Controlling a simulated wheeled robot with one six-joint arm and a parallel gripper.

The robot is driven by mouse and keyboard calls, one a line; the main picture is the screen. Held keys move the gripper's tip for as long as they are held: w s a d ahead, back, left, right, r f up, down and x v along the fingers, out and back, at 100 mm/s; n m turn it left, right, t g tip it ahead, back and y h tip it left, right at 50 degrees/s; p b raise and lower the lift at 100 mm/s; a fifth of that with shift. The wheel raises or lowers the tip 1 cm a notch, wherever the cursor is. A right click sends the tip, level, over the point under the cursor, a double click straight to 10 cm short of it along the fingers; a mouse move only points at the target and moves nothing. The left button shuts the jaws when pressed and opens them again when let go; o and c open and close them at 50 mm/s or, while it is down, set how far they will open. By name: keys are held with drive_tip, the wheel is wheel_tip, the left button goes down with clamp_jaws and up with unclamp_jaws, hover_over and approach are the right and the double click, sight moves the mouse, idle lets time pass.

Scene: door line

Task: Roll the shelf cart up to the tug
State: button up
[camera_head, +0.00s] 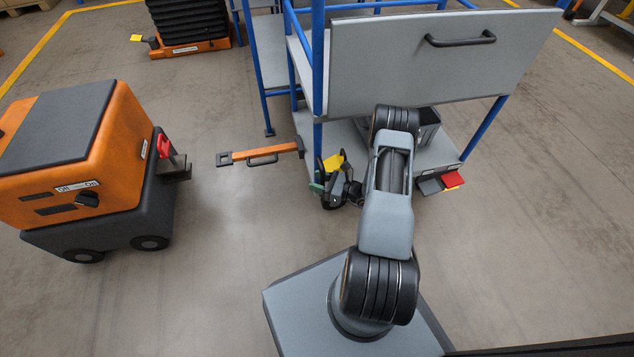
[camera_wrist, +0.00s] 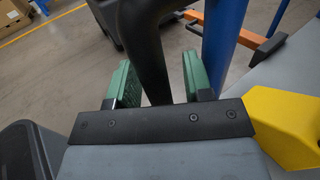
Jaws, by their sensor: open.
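The shelf cart, with blue posts and grey shelves (camera_head: 430,62), stands at upper centre. Its orange drawbar (camera_head: 236,156) sticks out left towards the orange and black tug (camera_head: 68,160), with a floor gap between the bar's end and the tug's hitch (camera_head: 176,168). My gripper (camera_head: 318,180) is at the cart's near left corner, beside a blue post. In the wrist view its green fingers (camera_wrist: 160,82) are open on either side of a dark upright bar (camera_wrist: 147,45); contact cannot be told. A blue post (camera_wrist: 223,30) is just right of it.
A yellow part (camera_head: 334,162) is by the gripper, and red and grey pedals (camera_head: 440,184) are at the cart's lower right. A grey bin (camera_head: 428,130) sits on the lower shelf. A black stack on an orange base (camera_head: 190,30) stands behind. Floor between tug and cart is clear.

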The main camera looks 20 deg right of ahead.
drive_tip(key=shift+w+a, duration=0.1)
drive_tip(key=shift+a, duration=0.05)
drive_tip(key=shift+c, duration=0.4)
clamp_jaws()
